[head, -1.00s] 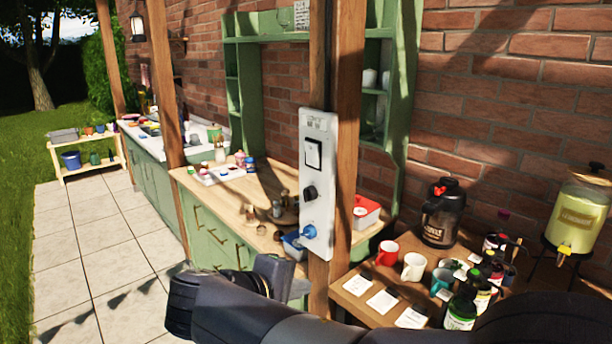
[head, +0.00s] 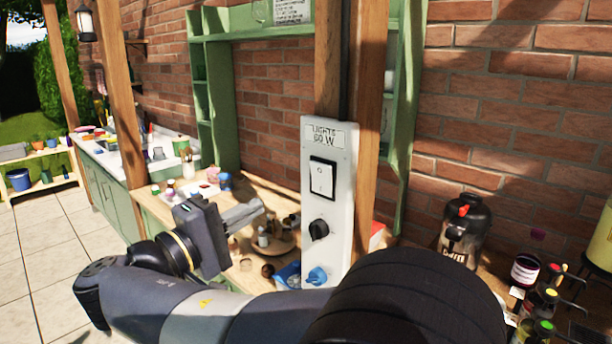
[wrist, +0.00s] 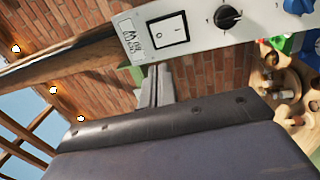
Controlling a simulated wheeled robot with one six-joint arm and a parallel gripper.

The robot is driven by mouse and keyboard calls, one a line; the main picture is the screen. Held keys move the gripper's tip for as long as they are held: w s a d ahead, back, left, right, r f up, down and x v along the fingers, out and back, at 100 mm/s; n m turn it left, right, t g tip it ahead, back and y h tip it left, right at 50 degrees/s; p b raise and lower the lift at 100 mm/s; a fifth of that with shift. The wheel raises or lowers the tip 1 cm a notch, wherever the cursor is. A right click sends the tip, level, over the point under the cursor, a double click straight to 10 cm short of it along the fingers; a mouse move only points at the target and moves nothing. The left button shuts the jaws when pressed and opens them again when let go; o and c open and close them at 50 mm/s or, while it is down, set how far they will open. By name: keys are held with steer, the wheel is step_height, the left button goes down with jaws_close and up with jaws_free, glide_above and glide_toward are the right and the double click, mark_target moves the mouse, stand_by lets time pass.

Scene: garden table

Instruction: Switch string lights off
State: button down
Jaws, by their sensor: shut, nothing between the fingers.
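A white control panel (head: 341,205) is fixed to the wooden post, with a "LIGHTS 60 W" label (head: 325,136). Its white rocker switch (head: 322,178) has a black frame, an O mark above and an I mark below; which half is pressed is unclear. The switch also shows at the top of the wrist view (wrist: 168,30). Glowing bulbs of the string lights (wrist: 53,90) hang at the left of the wrist view. My gripper (head: 255,210) is shut and empty. Its fingers point toward the panel, left of and a little lower than the switch, apart from it.
Below the switch are a black knob (head: 319,229) and a blue knob (head: 317,276). A wooden counter (head: 150,207) with small items lies behind my arm. A coffee dispenser (head: 465,230) and several bottles stand at the right.

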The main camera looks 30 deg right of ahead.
steer(key=shift+d, duration=0.1)
steer(key=p, duration=0.4)
glide_toward(318, 171)
steer(key=x, duration=0.5)
steer(key=shift+d+r, duration=0.1)
steer(key=shift+r, duration=0.05)
steer(key=shift+x, duration=0.8)
steer(key=shift+w+p, duration=0.1)
steer(key=shift+p, duration=0.2)
steer(key=shift+d+y, duration=0.2)
steer(key=shift+y, duration=0.1)
steer(key=shift+a, duration=0.1)
